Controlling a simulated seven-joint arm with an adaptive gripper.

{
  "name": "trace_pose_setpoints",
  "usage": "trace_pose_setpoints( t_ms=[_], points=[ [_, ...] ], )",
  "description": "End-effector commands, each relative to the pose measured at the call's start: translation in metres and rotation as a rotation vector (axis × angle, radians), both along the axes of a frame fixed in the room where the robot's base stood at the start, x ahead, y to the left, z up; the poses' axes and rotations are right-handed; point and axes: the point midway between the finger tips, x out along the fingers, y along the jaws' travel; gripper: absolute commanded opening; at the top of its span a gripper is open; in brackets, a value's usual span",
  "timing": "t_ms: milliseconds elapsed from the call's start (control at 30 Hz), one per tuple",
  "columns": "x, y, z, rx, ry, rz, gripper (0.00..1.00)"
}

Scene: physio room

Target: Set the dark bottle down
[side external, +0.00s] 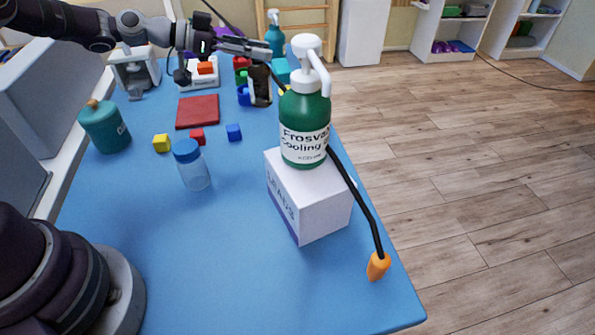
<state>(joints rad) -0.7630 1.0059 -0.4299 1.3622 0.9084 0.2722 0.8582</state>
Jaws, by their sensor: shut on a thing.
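The dark bottle (260,87) is a small, dark brown container with a pale label, toward the far right of the blue table. It looks upright. My gripper (262,54) comes in from the upper left and is shut on its upper part. The fingers cover the bottle's top. I cannot tell whether its base touches the table. A red square mat (197,112) lies flat to its left.
A green pump bottle (304,124) stands on a white box (318,205), close right of the dark bottle. The front table is clear.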

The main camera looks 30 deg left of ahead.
Motion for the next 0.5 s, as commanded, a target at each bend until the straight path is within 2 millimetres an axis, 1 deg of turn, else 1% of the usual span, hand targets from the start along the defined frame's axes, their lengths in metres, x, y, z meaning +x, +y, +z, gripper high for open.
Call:
trace_pose_setpoints(
  t_ms=[100,200,267,400,500],
  points=[
    [0.002,-0.001,-0.027,-0.008,0.007,0.003,0.00],
    [0.002,-0.001,-0.047,-0.006,0.004,0.003,0.00],
    [0.002,-0.001,-0.056,-0.006,0.004,0.003,0.00],
    [0.002,-0.001,-0.085,-0.006,0.004,0.003,0.00],
    [0.002,-0.001,-0.096,-0.003,0.002,0.003,0.00]
  ],
)
